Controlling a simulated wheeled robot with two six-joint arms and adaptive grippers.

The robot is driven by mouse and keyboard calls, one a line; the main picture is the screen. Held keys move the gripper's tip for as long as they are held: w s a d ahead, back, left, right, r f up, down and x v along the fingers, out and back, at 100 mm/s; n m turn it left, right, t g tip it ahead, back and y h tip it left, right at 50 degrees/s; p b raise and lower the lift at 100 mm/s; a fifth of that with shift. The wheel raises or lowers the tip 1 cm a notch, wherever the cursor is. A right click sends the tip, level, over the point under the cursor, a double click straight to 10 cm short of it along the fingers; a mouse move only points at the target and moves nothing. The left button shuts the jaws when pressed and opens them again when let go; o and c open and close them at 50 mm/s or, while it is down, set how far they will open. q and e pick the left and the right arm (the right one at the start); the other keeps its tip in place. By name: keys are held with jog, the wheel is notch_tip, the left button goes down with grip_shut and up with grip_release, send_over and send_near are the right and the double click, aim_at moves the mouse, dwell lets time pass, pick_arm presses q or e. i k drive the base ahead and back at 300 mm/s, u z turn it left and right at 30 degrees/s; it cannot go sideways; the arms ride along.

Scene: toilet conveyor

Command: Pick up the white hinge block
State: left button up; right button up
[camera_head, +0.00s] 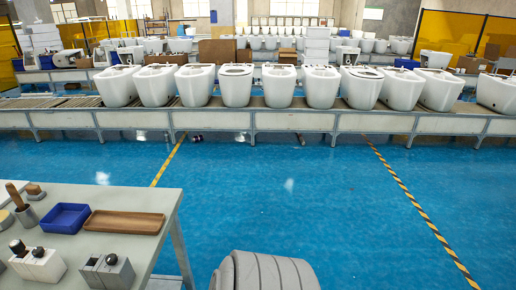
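Neither of my grippers is in view, so nothing is seen touching either block.
A blue bin (64,218) and a brown wooden tray (124,222) lie behind the blocks. A wooden-handled tool (18,200) stands at the table's left. Beyond open blue floor (290,190), a conveyor (290,121) carries a row of white toilets (236,85).

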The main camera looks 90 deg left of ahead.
aim_at(50, 269)
jog(key=i, duration=0.5)
jog(key=u, duration=4)
jog(key=i, duration=0.5)
jog(key=z, duration=0.05)
